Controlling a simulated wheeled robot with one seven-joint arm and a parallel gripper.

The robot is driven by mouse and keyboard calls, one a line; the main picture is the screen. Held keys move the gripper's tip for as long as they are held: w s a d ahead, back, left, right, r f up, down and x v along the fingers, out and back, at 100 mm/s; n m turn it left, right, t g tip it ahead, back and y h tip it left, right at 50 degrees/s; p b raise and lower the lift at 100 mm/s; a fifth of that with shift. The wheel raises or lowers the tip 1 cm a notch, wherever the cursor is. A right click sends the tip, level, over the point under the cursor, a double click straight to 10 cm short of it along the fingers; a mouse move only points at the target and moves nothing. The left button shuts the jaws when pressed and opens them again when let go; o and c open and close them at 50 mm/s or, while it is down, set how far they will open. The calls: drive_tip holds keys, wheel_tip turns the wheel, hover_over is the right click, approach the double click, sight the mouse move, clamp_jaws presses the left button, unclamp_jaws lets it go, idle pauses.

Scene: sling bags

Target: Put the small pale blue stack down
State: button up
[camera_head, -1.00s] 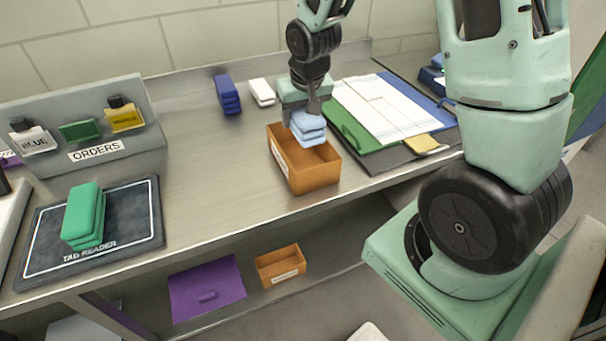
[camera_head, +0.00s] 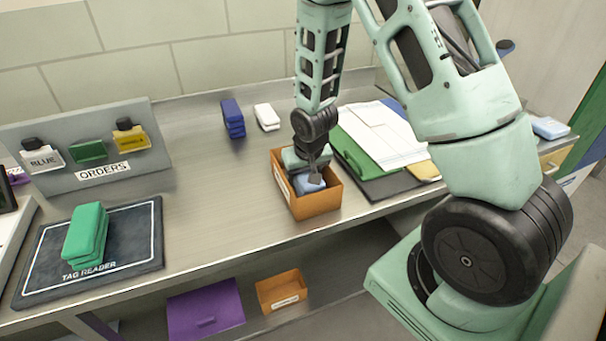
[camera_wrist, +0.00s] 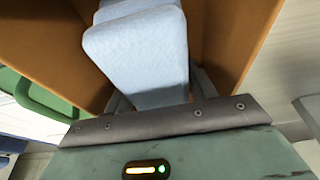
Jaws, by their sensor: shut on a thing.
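The small pale blue stack (camera_head: 309,184) is down inside the orange box (camera_head: 318,203) on the bench, mostly hidden by my gripper and the box walls in the head view. My gripper (camera_head: 312,176) reaches down into the box and is shut on the stack. In the wrist view the stack (camera_wrist: 140,50) lies between the fingers, with orange box walls (camera_wrist: 232,40) on both sides. I cannot tell whether the stack touches the box floor.
A dark blue stack (camera_head: 232,118) and a white stack (camera_head: 267,117) stand behind the box. Folders and papers (camera_head: 378,135) lie to its right. A green stack (camera_head: 86,235) sits on the tag reader (camera_head: 140,245). The bench between reader and box is clear.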

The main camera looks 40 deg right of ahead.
drive_tip(key=shift+f, duration=0.1)
drive_tip(key=o, duration=0.9)
drive_tip(key=b+v, duration=0.1)
drive_tip(key=v, duration=1.1)
drive_tip(key=s+a+r+n+g+y, duration=0.15)
drive_tip(key=s+a+n, duration=0.35)
drive_tip(key=a, duration=0.5)
drive_tip(key=s+a+r+n, duration=0.2)
drive_tip(key=s+a+r, duration=0.1)
drive_tip(key=s+a, duration=0.5)
drive_tip(key=s+a+n, duration=0.1)
drive_tip(key=s+a, duration=0.1)
drive_tip(key=s+a+n+g, duration=0.1)
drive_tip(key=s, duration=0.2)
drive_tip(key=s+a+r+n, duration=0.1)
drive_tip(key=s+a+n, duration=0.1)
drive_tip(key=s, duration=0.1)
drive_tip(key=shift+s+a+g, duration=0.25)
drive_tip(key=shift+a+g, duration=0.05)
drive_tip(key=shift+g, duration=0.05)
